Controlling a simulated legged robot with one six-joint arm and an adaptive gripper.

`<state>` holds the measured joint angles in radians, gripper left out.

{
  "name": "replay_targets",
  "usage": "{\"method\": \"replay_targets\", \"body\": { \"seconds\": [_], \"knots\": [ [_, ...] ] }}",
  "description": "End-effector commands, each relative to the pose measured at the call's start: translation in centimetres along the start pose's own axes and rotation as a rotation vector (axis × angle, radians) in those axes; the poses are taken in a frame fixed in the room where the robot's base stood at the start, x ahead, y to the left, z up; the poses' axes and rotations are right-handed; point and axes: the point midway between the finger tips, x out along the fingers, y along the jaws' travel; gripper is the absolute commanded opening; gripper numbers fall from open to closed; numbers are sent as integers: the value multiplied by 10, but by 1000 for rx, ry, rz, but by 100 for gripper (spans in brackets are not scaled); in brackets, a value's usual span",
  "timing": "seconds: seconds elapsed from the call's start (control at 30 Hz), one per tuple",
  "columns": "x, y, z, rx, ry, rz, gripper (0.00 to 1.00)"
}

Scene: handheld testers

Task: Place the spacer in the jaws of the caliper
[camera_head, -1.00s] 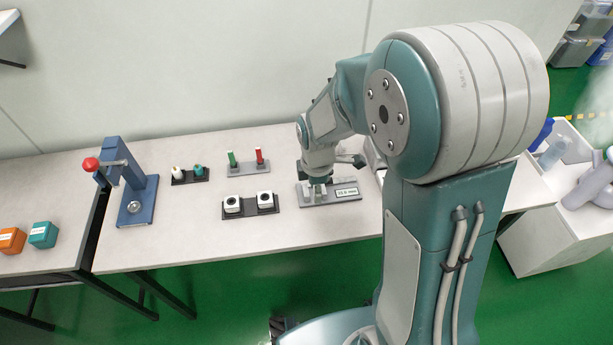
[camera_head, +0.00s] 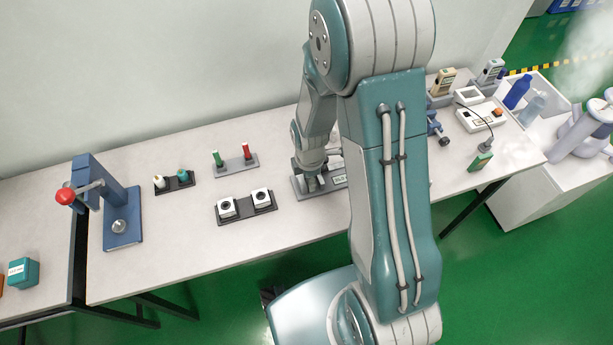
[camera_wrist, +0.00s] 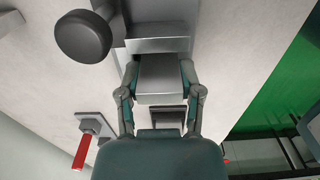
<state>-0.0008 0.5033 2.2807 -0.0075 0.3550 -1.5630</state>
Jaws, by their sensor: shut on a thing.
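My gripper (camera_wrist: 160,88) is shut on a grey metal block, which looks like the spacer (camera_wrist: 161,72). In the wrist view the spacer sits between the two fingers, close against a pale metal part of the caliper (camera_wrist: 158,30). I cannot tell whether they touch. A dark round knob (camera_wrist: 83,36) stands to the left of that part. In the head view my gripper (camera_head: 312,184) is down low over the caliper's grey base (camera_head: 301,193). My arm hides the right part of the caliper, and the spacer is hard to make out there.
A rack with a green and a red pin (camera_head: 236,168) stands behind and left, and its red pin (camera_wrist: 81,152) shows in the wrist view. A dark holder with two white cubes (camera_head: 247,207) lies left of the caliper. A blue press (camera_head: 122,220) stands farther left; testers (camera_head: 482,116) stand at right.

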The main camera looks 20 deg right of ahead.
Motion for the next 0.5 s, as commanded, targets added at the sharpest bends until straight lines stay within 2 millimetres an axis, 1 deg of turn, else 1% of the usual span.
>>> {"method": "replay_targets", "body": {
  "seconds": [0.17,0.2,0.23,0.27,0.5],
  "knots": [
    [2,0,1,0,1,0,0],
    [1,0,1,0,1,1,65],
    [1,0,1,0,1,1,78],
    [1,0,1,0,1,1,82],
    [1,1,0,0,0,0,82]
  ]
}}
